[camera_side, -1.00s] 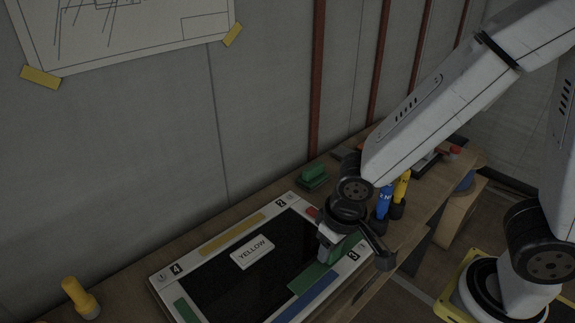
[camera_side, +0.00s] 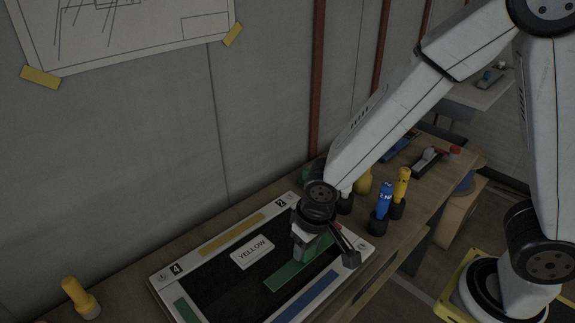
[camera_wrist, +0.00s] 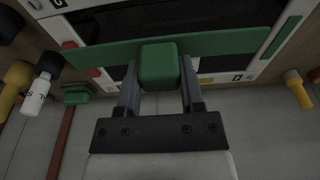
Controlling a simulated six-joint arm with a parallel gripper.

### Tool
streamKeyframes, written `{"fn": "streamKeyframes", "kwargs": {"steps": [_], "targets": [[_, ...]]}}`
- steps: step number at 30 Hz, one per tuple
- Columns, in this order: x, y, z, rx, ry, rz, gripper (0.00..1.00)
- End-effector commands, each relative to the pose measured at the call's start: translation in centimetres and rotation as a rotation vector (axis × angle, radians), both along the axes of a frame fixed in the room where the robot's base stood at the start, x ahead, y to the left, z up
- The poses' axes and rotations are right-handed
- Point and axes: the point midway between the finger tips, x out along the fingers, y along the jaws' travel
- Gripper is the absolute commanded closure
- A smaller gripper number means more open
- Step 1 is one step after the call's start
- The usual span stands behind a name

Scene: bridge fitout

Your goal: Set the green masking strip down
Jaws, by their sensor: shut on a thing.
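The green masking strip (camera_side: 284,276) is long and flat, with a block-like green grip (camera_wrist: 158,66) on it. My gripper (camera_side: 299,254) is shut on that grip; in the wrist view its two fingers (camera_wrist: 158,88) stand on either side of it. The strip lies over the dark panel (camera_side: 215,279) inside a white frame (camera_side: 163,291), between the yellow label plate and the blue strip. I cannot tell whether it touches the panel. My gripper hides part of the strip in the side view.
The frame carries a yellow strip (camera_side: 232,232), a blue strip (camera_side: 305,296) and a short green strip (camera_side: 186,311). A plate reading YELLOW (camera_side: 252,252) lies on the panel. Blue (camera_side: 384,200) and yellow (camera_side: 402,184) bottles stand right; a yellow torch-like item (camera_side: 79,297) stands left.

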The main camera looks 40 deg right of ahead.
Motion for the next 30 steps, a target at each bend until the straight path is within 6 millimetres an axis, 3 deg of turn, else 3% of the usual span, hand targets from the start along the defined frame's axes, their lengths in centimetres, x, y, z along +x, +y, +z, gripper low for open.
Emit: {"fn": "streamKeyframes", "kwargs": {"steps": [8, 18, 30], "targets": [[3.3, 0.9, -1.7, -0.001, 0.002, -0.001, 1.00], [5.8, 1.7, -4.9, 0.000, 0.001, -0.001, 1.00], [7.4, 2.2, -6.8, 0.000, 0.000, 0.000, 1.00]]}}
